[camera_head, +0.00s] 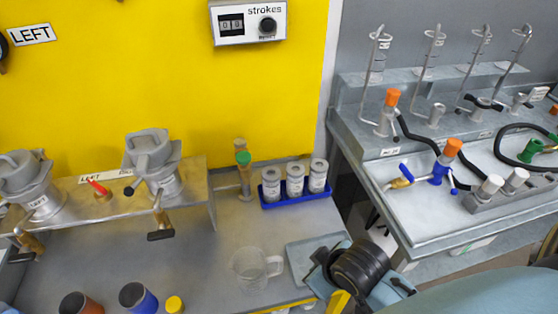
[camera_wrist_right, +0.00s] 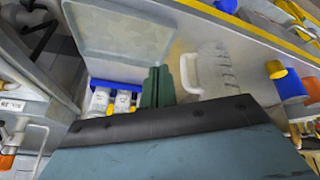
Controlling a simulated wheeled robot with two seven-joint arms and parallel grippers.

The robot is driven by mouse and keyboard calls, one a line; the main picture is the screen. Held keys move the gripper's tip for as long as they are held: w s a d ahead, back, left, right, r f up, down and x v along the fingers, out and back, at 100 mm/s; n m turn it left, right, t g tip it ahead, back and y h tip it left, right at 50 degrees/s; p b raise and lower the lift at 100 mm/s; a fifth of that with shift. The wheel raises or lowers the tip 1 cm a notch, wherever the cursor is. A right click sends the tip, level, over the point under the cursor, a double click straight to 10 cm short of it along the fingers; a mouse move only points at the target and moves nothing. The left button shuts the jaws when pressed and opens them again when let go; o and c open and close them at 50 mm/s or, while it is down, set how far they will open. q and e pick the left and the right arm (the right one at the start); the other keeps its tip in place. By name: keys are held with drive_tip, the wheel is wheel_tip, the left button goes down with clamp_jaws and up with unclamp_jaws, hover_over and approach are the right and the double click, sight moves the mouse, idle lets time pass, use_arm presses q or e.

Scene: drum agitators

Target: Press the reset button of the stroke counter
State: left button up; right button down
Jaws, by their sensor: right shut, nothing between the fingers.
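The stroke counter (camera_head: 248,22) is a white box on the yellow wall panel at the top of the head view, labelled "strokes". It has a small dark display (camera_head: 231,25) with digits too small to read surely. Its round black reset button (camera_head: 267,25) sits at the right of the box, above the label "RESET". My right gripper (camera_wrist_right: 157,86) shows in the wrist view with its dark green fingers shut and empty. In the head view my right arm is low at the right, far below the counter. The counter is outside the wrist view. My left gripper is not in view.
A blue rack (camera_head: 297,199) with white containers stands below the counter. A clear jug (camera_head: 250,268) and a grey flat tray (camera_head: 309,262) are near my right wrist. A bench with hoses (camera_head: 410,230) is at right.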

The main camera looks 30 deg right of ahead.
drive_tip(key=w+d+r+n+t+y, duration=0.1)
drive_tip(key=w+d+r+n+t, duration=0.2)
drive_tip(key=w+r, duration=0.4)
drive_tip(key=w+d+r+n+t+y, duration=0.1)
drive_tip(key=w+r+n+t, duration=0.2)
drive_tip(key=w+r+n, duration=0.4)
drive_tip(key=w+d+r+n+t+y, duration=0.1)
drive_tip(key=w+d+r+t+y, duration=0.2)
drive_tip(key=w+r, duration=0.4)
drive_tip(key=w+d+r+n+y, duration=0.1)
drive_tip(key=d+r+n, duration=0.1)
drive_tip(key=r, duration=0.3)
drive_tip(key=w+d+r+n+y, duration=0.2)
drive_tip(key=d+r+n, duration=0.1)
drive_tip(key=r+n, duration=0.2)
drive_tip(key=w+d+r+n+t+y, duration=0.1)
drive_tip(key=d+r+n, duration=0.1)
drive_tip(key=r, duration=0.4)
drive_tip(key=shift+w+d+n+y, duration=0.15)
drive_tip(key=shift+d+n+y, duration=0.15)
drive_tip(key=shift+n, duration=0.4)
